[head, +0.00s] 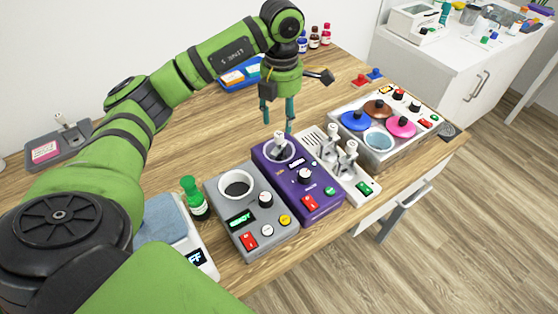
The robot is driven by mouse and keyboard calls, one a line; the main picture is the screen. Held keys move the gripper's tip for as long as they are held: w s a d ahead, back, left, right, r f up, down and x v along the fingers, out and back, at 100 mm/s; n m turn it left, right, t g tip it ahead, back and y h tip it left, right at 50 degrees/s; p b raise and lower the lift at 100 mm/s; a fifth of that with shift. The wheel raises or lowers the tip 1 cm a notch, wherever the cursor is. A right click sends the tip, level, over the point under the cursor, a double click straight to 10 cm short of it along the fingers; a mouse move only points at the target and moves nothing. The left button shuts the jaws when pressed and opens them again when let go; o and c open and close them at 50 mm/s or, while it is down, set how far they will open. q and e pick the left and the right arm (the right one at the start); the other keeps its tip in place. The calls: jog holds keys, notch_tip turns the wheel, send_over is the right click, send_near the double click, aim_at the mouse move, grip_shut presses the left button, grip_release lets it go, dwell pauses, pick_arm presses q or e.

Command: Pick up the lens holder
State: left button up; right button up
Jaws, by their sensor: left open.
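No thing here is clearly a lens holder; I cannot tell which one it is. My left gripper (277,123) points down with its teal fingers apart and nothing visible between them. Its fingertips appear just above or behind a purple device (317,203). A small white upright piece (280,139) stands in the round opening of that device, just below the fingertips in the picture. I cannot tell how far apart in depth they are. A dark round piece (447,130) lies at the table's right edge. My right gripper is not in view.
A grey device (250,215) with a white ring stands left of the purple one. A white two-lever unit (338,165) and a tray with coloured lids (371,150) stand to the right. A green-capped bottle (193,196) and blue tray (240,75) are nearby. Bare wood (215,135) lies behind.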

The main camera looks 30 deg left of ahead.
aim_at(280, 134)
pick_arm(q)
jog(key=shift+w+a+f+p, duration=0.15)
jog(key=shift+f+p, duration=0.1)
jog(key=shift+f, duration=0.3)
jog(key=shift+w+f+p, duration=0.1)
jog(key=shift+f+p, duration=0.15)
jog(key=shift+f, duration=0.25)
jog(key=f+p, duration=0.2)
jog(key=f, duration=0.2)
jog(key=shift+a+f+p, duration=0.2)
jog(key=shift+p, duration=0.2)
jog(key=shift+f, duration=0.6)
jog(key=shift+w, duration=0.1)
grip_shut()
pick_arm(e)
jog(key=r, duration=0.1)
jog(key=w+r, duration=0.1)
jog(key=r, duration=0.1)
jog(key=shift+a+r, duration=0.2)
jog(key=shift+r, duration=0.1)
